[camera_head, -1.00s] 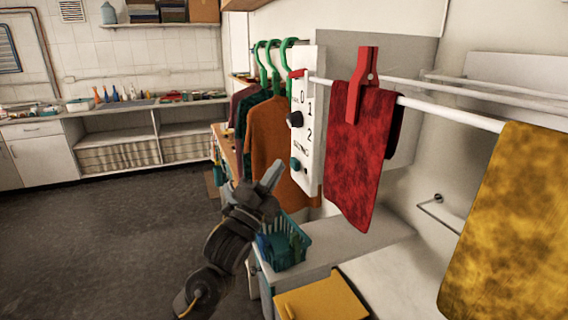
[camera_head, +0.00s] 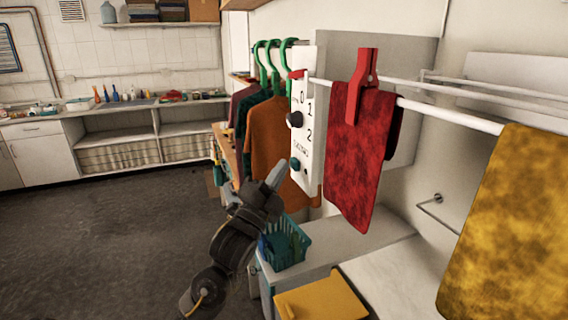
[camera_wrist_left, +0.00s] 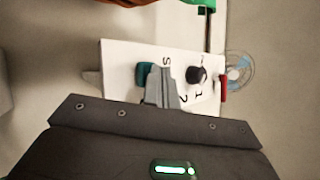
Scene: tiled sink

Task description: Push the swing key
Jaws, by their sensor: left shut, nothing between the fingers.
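A white control panel (camera_head: 310,150) with the marks 0, 1 and 2 hangs beside the clothes rail. A teal key (camera_head: 295,164) sits low on it, beside small lettering too blurred to read fully. A black knob (camera_head: 294,119) is above the key. My left gripper (camera_head: 277,173) is shut and empty, just left of and slightly below the teal key. In the left wrist view, the shut fingers (camera_wrist_left: 164,84) point at the panel, with the teal key (camera_wrist_left: 143,74) right beside their tips; I cannot tell whether they touch. My right gripper is not in view.
A red cloth (camera_head: 357,150) with a red clip hangs on the white rail right of the panel. Orange and dark clothes on green hangers (camera_head: 263,65) are behind it. A teal basket (camera_head: 287,246) stands below. Open floor lies to the left.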

